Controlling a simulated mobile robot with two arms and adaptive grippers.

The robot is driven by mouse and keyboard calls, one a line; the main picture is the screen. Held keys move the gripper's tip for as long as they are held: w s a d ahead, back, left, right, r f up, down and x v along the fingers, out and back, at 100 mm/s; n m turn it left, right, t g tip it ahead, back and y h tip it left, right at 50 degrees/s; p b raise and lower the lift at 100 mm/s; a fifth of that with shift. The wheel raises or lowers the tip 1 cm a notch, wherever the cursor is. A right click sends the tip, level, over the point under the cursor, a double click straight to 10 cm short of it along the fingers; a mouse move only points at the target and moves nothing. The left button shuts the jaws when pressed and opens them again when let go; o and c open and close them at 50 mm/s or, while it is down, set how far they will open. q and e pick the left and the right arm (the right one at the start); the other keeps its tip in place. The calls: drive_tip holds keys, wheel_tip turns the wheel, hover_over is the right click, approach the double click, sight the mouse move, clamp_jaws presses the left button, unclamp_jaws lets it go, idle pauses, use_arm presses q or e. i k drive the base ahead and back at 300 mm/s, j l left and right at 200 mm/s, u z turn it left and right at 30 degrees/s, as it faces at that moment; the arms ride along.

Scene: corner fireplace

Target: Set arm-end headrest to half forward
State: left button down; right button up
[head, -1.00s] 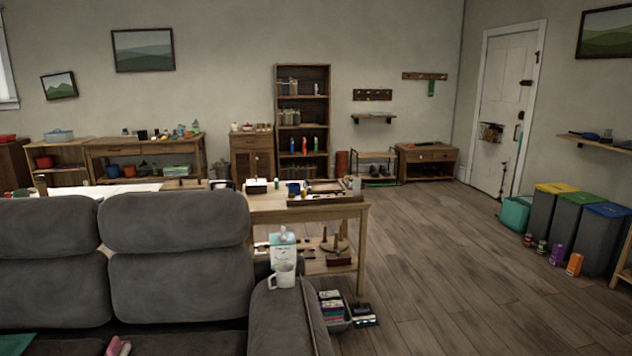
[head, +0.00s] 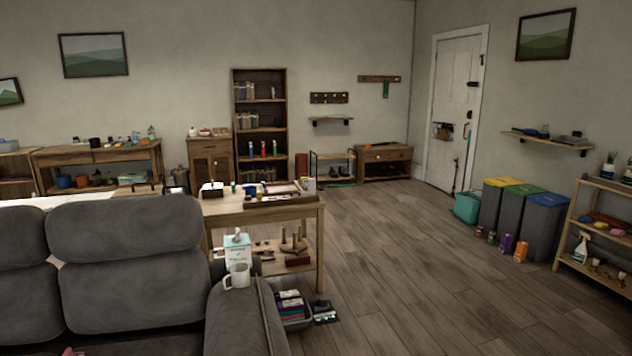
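A dark grey sofa fills the lower left of the head view. Its arm-end headrest (head: 137,236) is the large cushion nearest the sofa arm (head: 246,318). It stands above the backrest cushion (head: 135,310) and looks upright; its exact tilt is hard to tell. Another headrest (head: 20,237) is at the left edge, partly cut off. A white mug (head: 238,276) and a tissue box (head: 237,250) stand on or by the sofa arm. Neither of my grippers is in view.
A wooden table (head: 263,211) stands behind the sofa arm. A bin of books (head: 293,312) is on the floor beside the arm. The wood floor (head: 400,270) is open to the right, up to the waste bins (head: 512,222) and a shelf rack (head: 600,235).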

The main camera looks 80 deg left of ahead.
sight(126, 221)
drive_tip(key=i+l+z, duration=0.55)
drive_tip(key=i, duration=0.35)
drive_tip(key=i+l+z, duration=0.3)
drive_tip(key=i, duration=0.2)
drive_tip(key=i+j+u, duration=0.25)
drive_tip(key=i+u, duration=0.15)
drive_tip(key=i+j+u, duration=0.1)
drive_tip(key=i+u, duration=0.35)
drive_tip(key=i+l+u, duration=0.1)
drive_tip(key=i+u, duration=0.3)
drive_tip(key=i+l+u, duration=0.2)
drive_tip(key=i+u, duration=0.2)
drive_tip(key=i+l+u, duration=0.3)
drive_tip(key=i+u, duration=0.15)
drive_tip(key=i+j+u, duration=0.35)
drive_tip(key=u, duration=0.15)
drive_tip(key=i+j+u, duration=0.15)
drive_tip(key=i+u, duration=0.8)
drive_tip(key=i+l+u, duration=0.15)
drive_tip(key=i+u, duration=0.2)
drive_tip(key=u, duration=0.15)
drive_tip(key=i+j+u, duration=0.25)
drive_tip(key=i+u, duration=1.2)
drive_tip(key=i+l+u, duration=0.3)
drive_tip(key=u, duration=0.2)
